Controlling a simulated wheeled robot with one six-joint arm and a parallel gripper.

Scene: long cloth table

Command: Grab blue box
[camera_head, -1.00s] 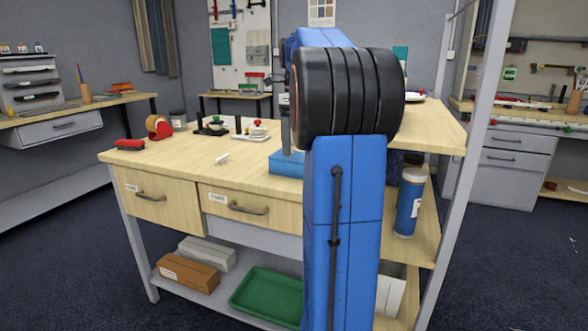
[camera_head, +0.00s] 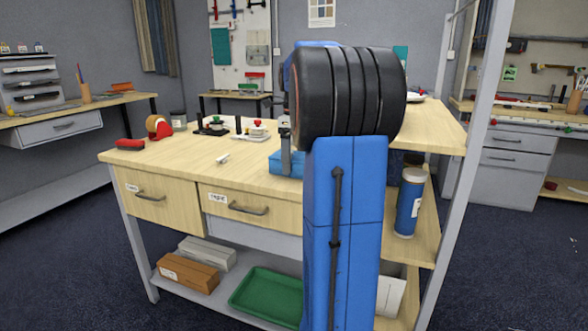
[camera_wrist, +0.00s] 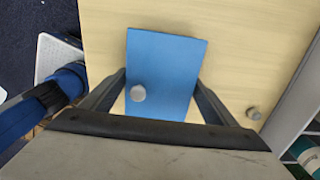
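The blue box (camera_head: 285,166) stands on the wooden workbench, partly hidden behind my blue arm. In the wrist view its blue top (camera_wrist: 165,62) shows between the two fingers, with a grey round knob over its near part. My gripper (camera_wrist: 160,77) is open around the box, one finger beside each side. I cannot tell whether either finger touches it. In the head view one grey finger (camera_head: 286,160) shows, reaching down in front of the box; the other is hidden by my arm.
The workbench top (camera_head: 180,165) holds a red stapler-like object (camera_head: 130,144), a tape dispenser (camera_head: 159,127), stamp-like items (camera_head: 257,132) and a small white piece (camera_head: 223,159). A shelf post (camera_head: 470,150) rises at right. The bench front left is mostly clear.

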